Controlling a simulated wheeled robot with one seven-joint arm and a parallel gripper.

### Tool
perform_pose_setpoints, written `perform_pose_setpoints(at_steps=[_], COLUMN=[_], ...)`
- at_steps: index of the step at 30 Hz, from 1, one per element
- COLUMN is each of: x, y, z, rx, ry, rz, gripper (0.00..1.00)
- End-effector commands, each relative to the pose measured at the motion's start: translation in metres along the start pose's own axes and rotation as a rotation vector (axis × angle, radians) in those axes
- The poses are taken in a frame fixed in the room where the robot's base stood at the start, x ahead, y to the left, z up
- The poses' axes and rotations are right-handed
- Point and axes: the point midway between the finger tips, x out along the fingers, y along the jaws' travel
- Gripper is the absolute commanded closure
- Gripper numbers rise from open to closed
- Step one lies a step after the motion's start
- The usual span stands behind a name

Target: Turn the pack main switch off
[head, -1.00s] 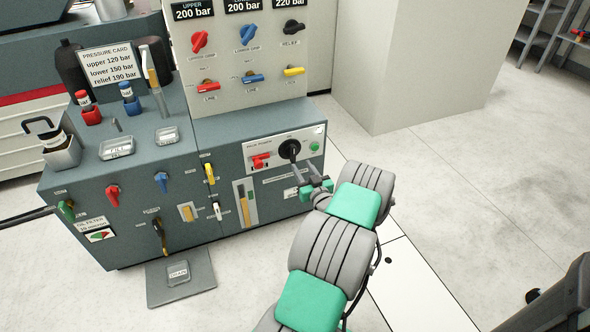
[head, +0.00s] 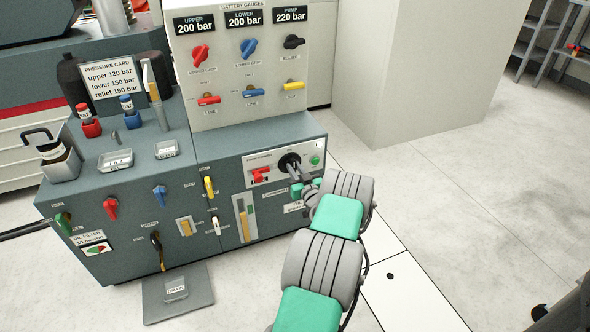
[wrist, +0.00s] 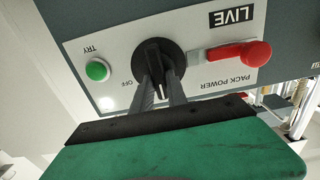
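The pack main switch is a black rotary knob (head: 289,161) on the pale Pack Power panel (head: 256,161). It also shows in the wrist view (wrist: 157,57), where a white mark on it points down and an OFF label stands to its left. My gripper (head: 294,172) is at the knob, its fingers reaching the panel from the front. In the wrist view my gripper (wrist: 161,84) has its two fingers apart, one on each side of the knob's grip. Whether they press on it is hidden.
A red-handled lever (wrist: 240,54) beside a LIVE label sits close to the knob. A green TRY button (wrist: 97,70) is on its other side. Red, blue and black knobs (head: 293,41) are on the upright panel above. Open floor (head: 455,170) lies to the right.

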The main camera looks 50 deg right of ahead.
Motion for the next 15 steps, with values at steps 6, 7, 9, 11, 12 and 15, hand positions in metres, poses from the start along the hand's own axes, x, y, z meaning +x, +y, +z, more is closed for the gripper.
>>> perform_pose_setpoints(at_steps=[6, 7, 9, 11, 12, 15], x=[-0.0001, -0.0001, -0.0001, -0.0001, -0.0001, -0.0001], y=[-0.0001, -0.0001, -0.0001, -0.0001, -0.0001, -0.0001], z=[0.0000, 0.0000, 0.0000, 0.0000, 0.0000, 0.0001], rx=[0.000, 0.000, 0.000, 0.000, 0.000, 0.000], ry=[0.000, 0.000, 0.000, 0.000, 0.000, 0.000], rz=[0.000, 0.000, 0.000, 0.000, 0.000, 0.000], gripper=[1.00, 1.00, 1.00, 1.00, 1.00, 1.00])
